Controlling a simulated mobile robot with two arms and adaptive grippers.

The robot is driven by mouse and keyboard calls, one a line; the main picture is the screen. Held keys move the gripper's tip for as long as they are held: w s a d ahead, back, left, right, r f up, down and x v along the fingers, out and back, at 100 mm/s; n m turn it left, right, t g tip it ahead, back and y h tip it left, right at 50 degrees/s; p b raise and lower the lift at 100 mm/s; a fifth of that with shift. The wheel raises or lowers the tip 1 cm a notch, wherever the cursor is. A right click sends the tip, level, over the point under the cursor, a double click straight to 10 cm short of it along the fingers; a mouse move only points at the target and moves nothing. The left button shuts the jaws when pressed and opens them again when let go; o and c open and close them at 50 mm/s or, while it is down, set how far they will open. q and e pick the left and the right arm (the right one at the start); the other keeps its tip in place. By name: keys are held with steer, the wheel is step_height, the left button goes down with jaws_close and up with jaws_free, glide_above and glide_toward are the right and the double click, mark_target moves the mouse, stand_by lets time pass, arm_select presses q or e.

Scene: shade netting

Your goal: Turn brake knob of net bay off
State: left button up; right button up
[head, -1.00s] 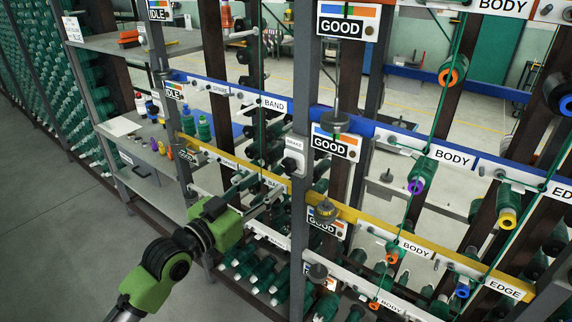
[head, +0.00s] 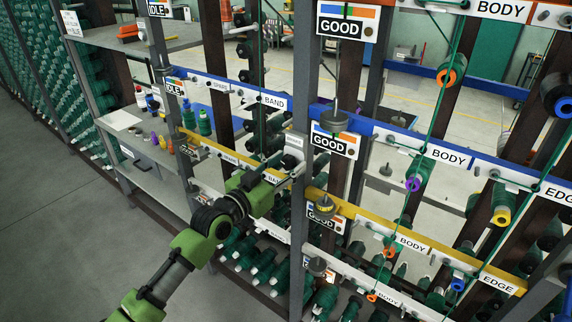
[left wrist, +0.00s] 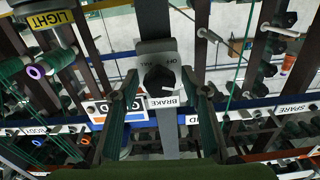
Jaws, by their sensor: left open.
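The brake knob (left wrist: 158,79) is a dark round knob on a grey plate (left wrist: 152,47) fixed to a grey post, seen upside down in the left wrist view. A white mark sits on the knob's lower right side; small lettering including OFF stands above it, and a BRAKE label below. My left gripper (left wrist: 162,94) is open, its two fingers on either side of the knob in that picture; I cannot tell whether they touch it. In the head view my left gripper (head: 285,168) reaches the same plate (head: 294,143) and largely hides the knob. My right gripper is not in view.
The net bay rack has blue rails (head: 455,158) and a yellow rail (head: 405,238), with green thread spools and GOOD cards (head: 334,141). Hanging weights (head: 335,123) are close right of the post. A shelf (head: 150,45) stands at left. The grey floor (head: 60,230) at left is clear.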

arm_select(q)
steer(key=c, duration=1.1)
steer(key=shift+n, duration=0.3)
steer(key=n, duration=0.8)
steer(key=shift+d+n+p, duration=0.1)
steer(key=shift+n+p, duration=0.6)
steer(key=shift+n, duration=1.2)
